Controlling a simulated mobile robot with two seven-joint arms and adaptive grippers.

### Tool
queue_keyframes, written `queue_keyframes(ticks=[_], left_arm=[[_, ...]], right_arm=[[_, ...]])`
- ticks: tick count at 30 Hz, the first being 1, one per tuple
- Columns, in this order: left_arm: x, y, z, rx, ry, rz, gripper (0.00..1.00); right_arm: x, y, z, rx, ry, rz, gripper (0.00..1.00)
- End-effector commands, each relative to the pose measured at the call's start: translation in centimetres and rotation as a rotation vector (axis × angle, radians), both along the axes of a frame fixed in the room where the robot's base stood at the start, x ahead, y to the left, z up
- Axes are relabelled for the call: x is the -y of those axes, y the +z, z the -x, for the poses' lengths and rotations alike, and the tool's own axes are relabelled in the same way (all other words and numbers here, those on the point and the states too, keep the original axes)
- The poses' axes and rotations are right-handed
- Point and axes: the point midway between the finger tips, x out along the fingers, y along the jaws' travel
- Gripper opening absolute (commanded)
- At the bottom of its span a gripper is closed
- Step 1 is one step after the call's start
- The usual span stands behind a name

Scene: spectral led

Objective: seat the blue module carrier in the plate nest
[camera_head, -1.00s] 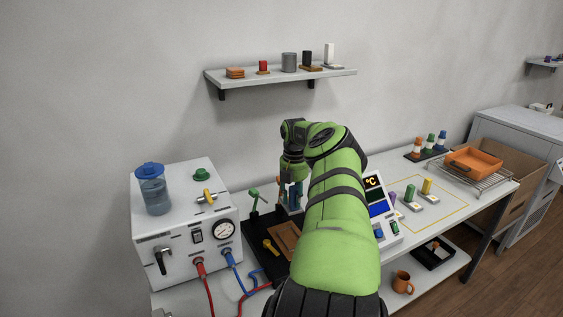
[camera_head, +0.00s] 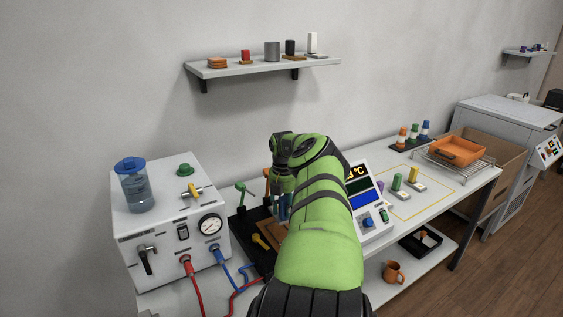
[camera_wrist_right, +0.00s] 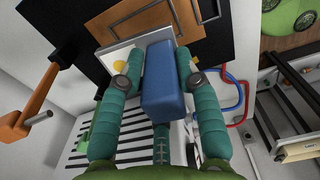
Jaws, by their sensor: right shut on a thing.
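My right gripper (camera_wrist_right: 158,82) is shut on the blue module carrier (camera_wrist_right: 162,85), a blue block between two teal fingers in the wrist view. A pale plate (camera_wrist_right: 118,56) with yellow spots lies behind the block there; I cannot tell if they touch. A brown board (camera_wrist_right: 137,20) on a black base (camera_wrist_right: 222,45) lies beyond. In the head view my right gripper (camera_head: 281,207) is over the dark fixture base (camera_head: 242,231), mostly hidden by my green arm. The plate nest cannot be made out clearly. My left gripper is not in view.
A white unit (camera_head: 168,232) with a gauge and red and blue hoses stands left of the fixture. A green clamp (camera_head: 241,193) and a yellow clamp (camera_head: 260,242) stand close to the gripper.

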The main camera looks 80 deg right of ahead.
Motion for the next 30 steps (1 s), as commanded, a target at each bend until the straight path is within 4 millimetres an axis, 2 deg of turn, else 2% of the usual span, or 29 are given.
queue_keyframes(ticks=[16,30], left_arm=[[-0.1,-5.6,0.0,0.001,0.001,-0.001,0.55],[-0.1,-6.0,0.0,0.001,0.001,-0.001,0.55]], right_arm=[[0.0,-4.9,-0.1,-0.003,0.078,-0.004,0.0],[0.0,-5.2,-0.1,-0.004,0.094,-0.005,0.0]])
